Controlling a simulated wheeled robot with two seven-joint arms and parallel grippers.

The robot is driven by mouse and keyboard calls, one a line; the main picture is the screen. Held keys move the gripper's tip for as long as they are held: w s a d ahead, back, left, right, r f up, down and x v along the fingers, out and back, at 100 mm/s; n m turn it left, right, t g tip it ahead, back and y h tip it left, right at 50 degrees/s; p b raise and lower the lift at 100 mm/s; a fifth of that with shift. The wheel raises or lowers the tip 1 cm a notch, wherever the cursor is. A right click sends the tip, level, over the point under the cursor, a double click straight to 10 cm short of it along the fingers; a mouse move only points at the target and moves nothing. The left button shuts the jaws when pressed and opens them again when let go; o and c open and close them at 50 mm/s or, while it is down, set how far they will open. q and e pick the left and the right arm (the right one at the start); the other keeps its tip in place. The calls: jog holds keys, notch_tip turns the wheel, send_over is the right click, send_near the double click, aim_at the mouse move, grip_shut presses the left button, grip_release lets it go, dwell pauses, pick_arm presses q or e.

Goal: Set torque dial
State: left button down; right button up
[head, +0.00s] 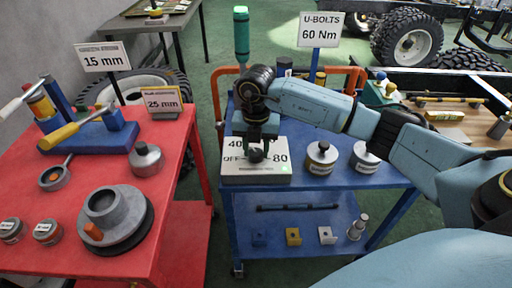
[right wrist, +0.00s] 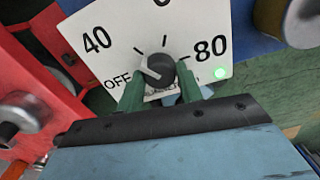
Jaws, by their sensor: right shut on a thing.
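The torque dial is a dark round knob (right wrist: 161,68) on a white scale plate (right wrist: 115,30) marked OFF, 40 and 80, with a partly cut-off number at the top. A pale mark on the knob lies on its left side, toward OFF; its exact setting is hard to read. In the head view the dial box (head: 240,178) stands on the blue cart. My right gripper (right wrist: 161,84) has its green fingers on both sides of the knob, shut on it; it also shows from above in the head view (head: 256,148). My left gripper is not in view.
A sign (head: 320,30) reads U-BOLTS 60 Nm. A green light (right wrist: 220,73) shows near 80. Two metal canisters stand right of the box on the blue cart (head: 310,180). A red table (head: 60,205) with tools and signs stands at left.

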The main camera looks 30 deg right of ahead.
jog(key=n, duration=0.9)
jog(key=shift+n, duration=0.7)
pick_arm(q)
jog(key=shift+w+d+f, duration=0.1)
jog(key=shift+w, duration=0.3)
pick_arm(e)
jog(key=o, duration=1)
